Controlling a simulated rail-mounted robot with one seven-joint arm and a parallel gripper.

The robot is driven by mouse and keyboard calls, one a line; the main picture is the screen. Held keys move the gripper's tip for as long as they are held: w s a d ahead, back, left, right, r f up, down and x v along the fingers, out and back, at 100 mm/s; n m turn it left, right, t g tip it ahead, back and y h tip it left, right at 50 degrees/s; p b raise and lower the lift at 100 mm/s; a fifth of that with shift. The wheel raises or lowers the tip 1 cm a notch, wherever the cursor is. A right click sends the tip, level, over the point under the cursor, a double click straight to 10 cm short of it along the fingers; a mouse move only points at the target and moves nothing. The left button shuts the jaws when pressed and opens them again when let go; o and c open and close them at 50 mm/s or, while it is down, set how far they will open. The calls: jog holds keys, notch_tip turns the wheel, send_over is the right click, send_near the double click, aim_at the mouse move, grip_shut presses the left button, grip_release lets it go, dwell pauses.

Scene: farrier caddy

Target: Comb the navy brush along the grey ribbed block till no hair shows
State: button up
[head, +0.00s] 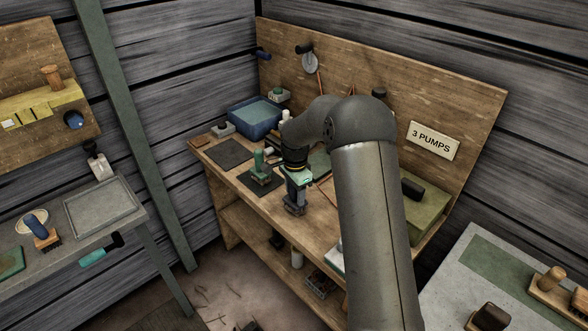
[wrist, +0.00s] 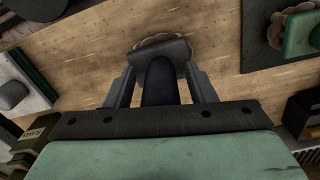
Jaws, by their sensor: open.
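My gripper (wrist: 160,92) is open, with a finger on each side of a dark navy handle, which looks like the navy brush (wrist: 160,82). The brush's greyish head and a tan scalloped fringe show just beyond the fingers, over the wooden bench. I cannot tell whether the fingers touch the handle. In the head view my gripper (head: 295,206) is low over the bench's front part, and the brush is not clear there. I cannot pick out the grey ribbed block for sure in either view.
A green-handled brush (head: 259,160) stands on a dark mat left of my gripper; it also shows in the wrist view (wrist: 300,35). A blue bin (head: 254,118) stands at the back. A green box (head: 425,212) is at right. My arm hides part of the bench.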

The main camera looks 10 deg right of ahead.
notch_tip(320, 180, up, 17)
jog(key=b, duration=0.2)
jog(key=s+f+n, duration=0.2)
jog(key=s+n, duration=0.5)
jog(key=s, duration=1.1)
jog(key=s+f+n, duration=0.3)
jog(key=s+n, duration=0.4)
jog(key=s, duration=1.1)
jog(key=shift+s+a+f, duration=0.3)
jog(key=shift+s+a, duration=0.1)
jog(key=shift+a, duration=0.05)
jog(key=shift+o, duration=0.4)
